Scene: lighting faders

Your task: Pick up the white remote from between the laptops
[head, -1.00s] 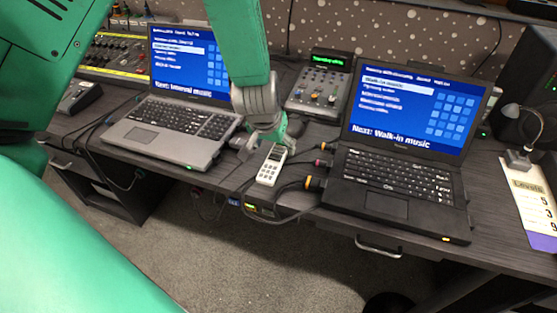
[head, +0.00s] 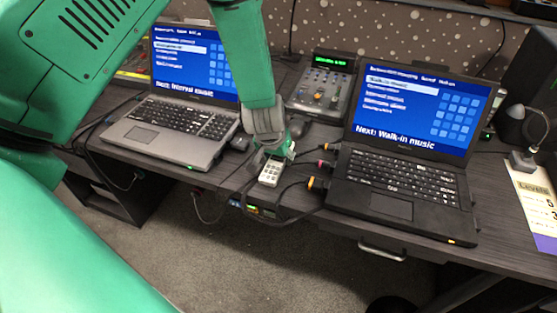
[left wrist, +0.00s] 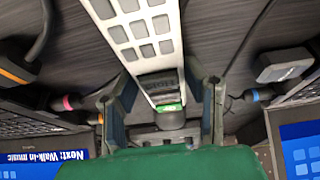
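The white remote (head: 270,174) lies on the dark desk between the two laptops, near the front edge. Its far end is hidden under my left gripper (head: 273,152) in the head view. In the left wrist view the remote (left wrist: 143,35), with grey buttons and a small green screen, runs between the two fingers of my left gripper (left wrist: 165,97). The fingers are spread, with a visible gap on each side of the remote. My right gripper is in neither view.
A grey laptop (head: 172,130) stands left of the remote and a black laptop (head: 395,185) right of it. Cables with coloured plugs (head: 318,184) lie close to the remote's right side. A small mixer (head: 322,85) stands behind.

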